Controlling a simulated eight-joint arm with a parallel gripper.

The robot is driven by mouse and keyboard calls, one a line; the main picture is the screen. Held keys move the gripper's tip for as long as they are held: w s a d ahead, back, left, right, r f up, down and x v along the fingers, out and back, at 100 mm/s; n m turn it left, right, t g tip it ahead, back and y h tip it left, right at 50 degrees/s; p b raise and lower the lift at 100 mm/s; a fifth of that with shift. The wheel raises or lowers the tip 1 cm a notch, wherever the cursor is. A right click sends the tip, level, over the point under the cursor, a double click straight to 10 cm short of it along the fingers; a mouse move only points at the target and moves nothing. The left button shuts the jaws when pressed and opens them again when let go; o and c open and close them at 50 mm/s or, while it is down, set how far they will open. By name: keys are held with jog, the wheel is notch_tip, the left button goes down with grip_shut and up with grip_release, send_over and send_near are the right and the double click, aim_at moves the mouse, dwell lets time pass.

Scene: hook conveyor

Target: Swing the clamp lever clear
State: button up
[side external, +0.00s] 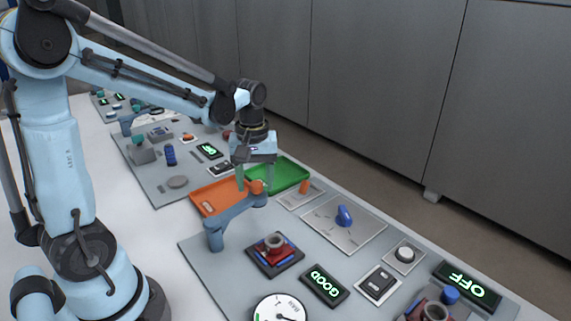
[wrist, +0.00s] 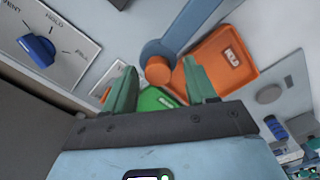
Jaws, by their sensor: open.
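A blue-grey lever arm (side external: 236,207) reaches from an upright post on the grey board and ends in a round orange knob (side external: 256,187). This looks like the clamp lever. My gripper (side external: 254,184) is open, with its green fingers pointing down at the knob. In the wrist view the orange knob (wrist: 157,71) shows between my open fingertips (wrist: 158,65), with a gap on each side. The lever arm (wrist: 180,30) runs up from it. I cannot tell whether the fingertips reach down to the knob's level.
An orange tray (side external: 207,199) and a green tray (side external: 291,175) lie beside and behind the knob. A plate with a blue dial (side external: 344,215) is to the right. A red part in a dark fixture (side external: 272,263), a GOOD display (side external: 324,286) and a gauge (side external: 280,309) stand in front.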

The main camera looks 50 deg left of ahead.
notch_tip(320, 180, up, 12)
dwell(0.6)
jog(key=s+d+f+m+t, duration=0.5)
jog(key=d+f+m+t, duration=0.2)
jog(key=m, duration=0.4)
jog(key=shift+d, duration=0.7)
